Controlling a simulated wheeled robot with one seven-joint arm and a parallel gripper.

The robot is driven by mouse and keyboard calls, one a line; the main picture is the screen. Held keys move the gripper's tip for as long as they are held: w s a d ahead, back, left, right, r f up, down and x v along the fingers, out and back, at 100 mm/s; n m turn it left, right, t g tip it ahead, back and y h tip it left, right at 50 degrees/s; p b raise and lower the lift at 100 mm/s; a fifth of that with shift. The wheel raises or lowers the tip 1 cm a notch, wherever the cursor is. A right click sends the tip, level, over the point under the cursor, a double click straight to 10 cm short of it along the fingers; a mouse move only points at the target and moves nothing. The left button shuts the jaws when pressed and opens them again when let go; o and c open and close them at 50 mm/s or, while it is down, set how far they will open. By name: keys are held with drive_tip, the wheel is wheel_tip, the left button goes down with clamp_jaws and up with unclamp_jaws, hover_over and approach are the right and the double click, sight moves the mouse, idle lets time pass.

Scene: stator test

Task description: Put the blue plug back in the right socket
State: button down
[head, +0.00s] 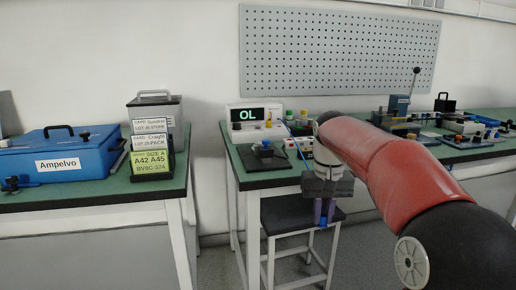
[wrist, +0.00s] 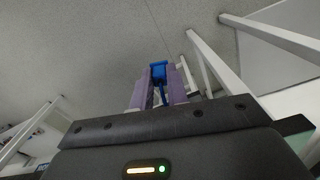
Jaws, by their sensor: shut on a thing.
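My gripper (head: 324,221) hangs fingers-down in front of the middle bench, over the grey floor and beside a dark stool. In the wrist view its purple fingers (wrist: 160,72) are shut on the blue plug (wrist: 158,70), which shows at the fingertips. A blue cable (head: 301,153) runs on the bench side, just left of my wrist. The meter (head: 254,117) with a green "OL" display stands on the bench behind. A pale box with coloured terminals (head: 303,146) sits to its right, partly hidden by my arm. I cannot make out the right socket.
The dark stool (head: 287,214) is under and beside my gripper. More equipment (head: 465,127) fills the right bench. A pegboard (head: 335,52) hangs behind.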

sight(323, 214)
wheel_tip(323, 214, up, 14)
idle(0.8)
